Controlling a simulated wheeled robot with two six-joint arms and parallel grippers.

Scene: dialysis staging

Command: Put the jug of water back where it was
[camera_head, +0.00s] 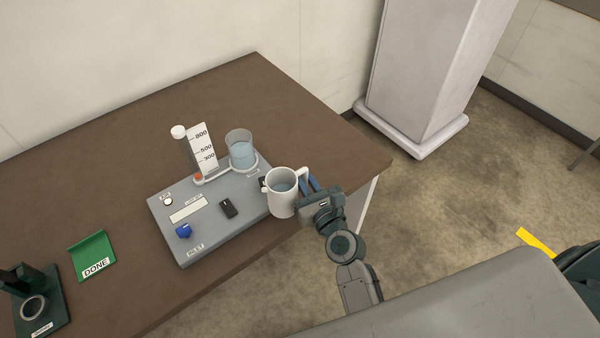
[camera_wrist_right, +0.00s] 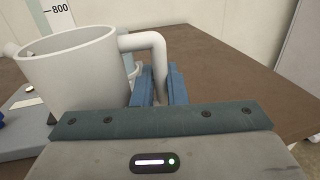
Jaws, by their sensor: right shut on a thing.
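The white jug (camera_head: 281,197) holds bluish water and looks upright, in front of the grey panel's right end. My right gripper (camera_head: 308,186) is shut on the jug's handle. In the right wrist view the jug (camera_wrist_right: 75,75) fills the left side, and its handle (camera_wrist_right: 158,62) runs down between the blue fingers of the gripper (camera_wrist_right: 157,85). The jug's base is near the table's front edge; I cannot tell whether it touches anything. My left gripper is not in view.
The grey panel (camera_head: 213,237) carries a clear beaker of water (camera_head: 242,152), a scale marked 800, 500 and 300 (camera_head: 202,146), a blue knob (camera_head: 184,230) and a black switch (camera_head: 228,208). A green DONE card (camera_head: 92,256) and a dark stand (camera_head: 38,300) are left. The brown table (camera_head: 300,125) is clear behind.

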